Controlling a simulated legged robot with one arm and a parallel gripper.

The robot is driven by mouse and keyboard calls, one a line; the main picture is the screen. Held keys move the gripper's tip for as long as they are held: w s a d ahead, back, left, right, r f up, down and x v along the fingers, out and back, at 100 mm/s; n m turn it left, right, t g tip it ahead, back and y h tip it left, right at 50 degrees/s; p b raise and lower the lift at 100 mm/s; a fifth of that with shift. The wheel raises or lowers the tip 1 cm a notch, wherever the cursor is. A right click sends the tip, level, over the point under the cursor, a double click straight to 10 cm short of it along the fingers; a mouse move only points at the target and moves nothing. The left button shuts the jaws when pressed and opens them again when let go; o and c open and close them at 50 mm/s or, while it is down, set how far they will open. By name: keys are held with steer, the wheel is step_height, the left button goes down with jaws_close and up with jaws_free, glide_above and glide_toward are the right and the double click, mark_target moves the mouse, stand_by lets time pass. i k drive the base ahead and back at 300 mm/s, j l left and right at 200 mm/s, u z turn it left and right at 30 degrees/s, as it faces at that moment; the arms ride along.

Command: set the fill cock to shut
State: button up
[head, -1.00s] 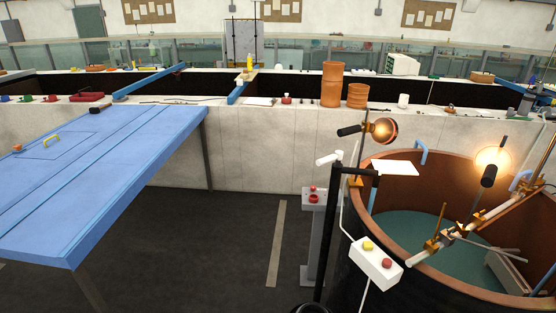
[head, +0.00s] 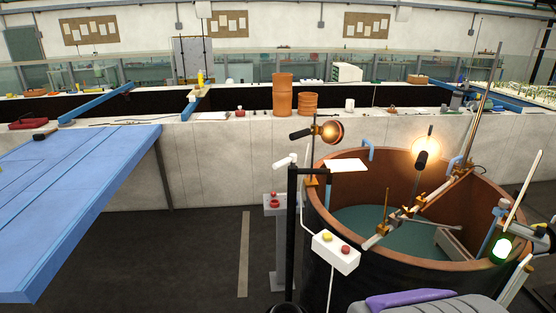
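I cannot pick out the fill cock for certain. A grey pedestal (head: 281,245) with a red round knob (head: 274,203) on top stands left of the round tank. At the tank's right rim a grey fitting (head: 503,207) sits by a blue pipe (head: 487,236), with a long white rod (head: 522,192) and a glowing green lamp (head: 502,249) close by. Whether any of these is the cock, and how it is set, I cannot tell. My gripper is not in view.
The round tank (head: 328,228) with copper-coloured rim fills the right. A blue table (head: 75,190) stands left. The dark floor between is clear.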

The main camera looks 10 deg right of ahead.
mark_target(292, 159)
steer(key=i+j, duration=1.05)
steer(key=j, duration=0.15)
steer(key=l+z, duration=0.05)
